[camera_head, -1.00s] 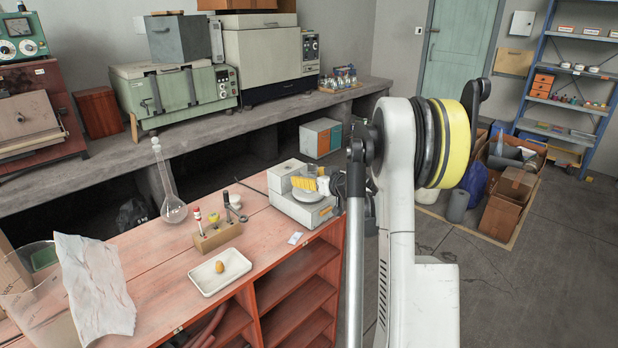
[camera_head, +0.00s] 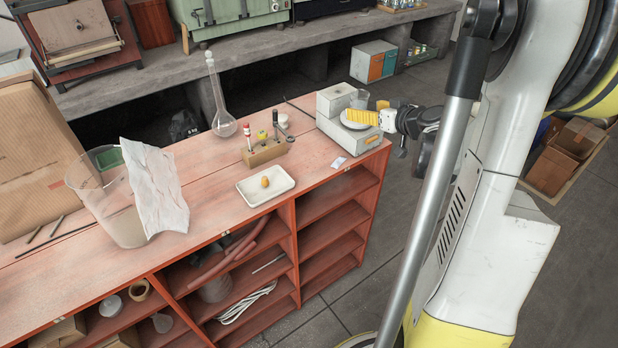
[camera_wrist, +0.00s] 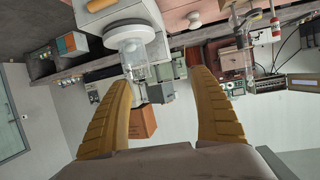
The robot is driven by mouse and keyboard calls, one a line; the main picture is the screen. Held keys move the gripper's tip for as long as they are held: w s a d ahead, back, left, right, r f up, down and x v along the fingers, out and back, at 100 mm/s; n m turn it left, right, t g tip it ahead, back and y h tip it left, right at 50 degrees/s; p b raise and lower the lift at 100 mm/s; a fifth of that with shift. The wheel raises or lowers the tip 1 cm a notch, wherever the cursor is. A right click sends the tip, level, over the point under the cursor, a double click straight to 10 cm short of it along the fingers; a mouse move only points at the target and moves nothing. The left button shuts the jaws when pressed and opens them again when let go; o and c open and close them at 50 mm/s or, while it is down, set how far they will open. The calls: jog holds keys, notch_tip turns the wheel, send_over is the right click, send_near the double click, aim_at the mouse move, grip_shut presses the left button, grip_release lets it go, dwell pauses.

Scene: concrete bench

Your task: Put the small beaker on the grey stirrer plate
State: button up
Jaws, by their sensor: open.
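The grey stirrer plate (camera_head: 338,134) sits at the right end of the red bench, with a round white top (camera_head: 352,122). The small clear beaker (camera_head: 359,99) shows just behind my yellow fingers. In the wrist view the beaker (camera_wrist: 134,52) appears upright on the white disc (camera_wrist: 130,32), beyond my fingertips. My gripper (camera_head: 362,117) is at the right side of the plate. In the wrist view my gripper (camera_wrist: 161,78) has its fingers wide apart with nothing between them. The fingers partly hide the beaker's base in the head view.
A wooden block with upright tools (camera_head: 266,153), a round glass flask (camera_head: 223,122) and a white tray with a small brown object (camera_head: 247,191) stand left of the plate. A large clear beaker (camera_head: 120,225) with crumpled paper (camera_head: 158,190) is farther left.

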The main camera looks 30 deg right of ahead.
jog(key=s+a+r+n+g+y, duration=0.1)
jog(key=s+a+r+g, duration=0.15)
jog(key=a, duration=1.05)
jog(key=s+a+r+g+y, duration=0.1)
jog(key=s+a+g+y, duration=0.15)
jog(key=a, duration=0.95)
jog(key=s+a+f+g+h, duration=0.1)
jog(key=s+a, duration=0.4)
jog(key=s, duration=0.2)
jog(key=s+a+f+h, duration=0.1)
jog(key=s+a, duration=0.3)
jog(key=s, duration=0.4)
jog(key=shift+s+a+g, duration=0.15)
jog(key=shift+a+g, duration=0.25)
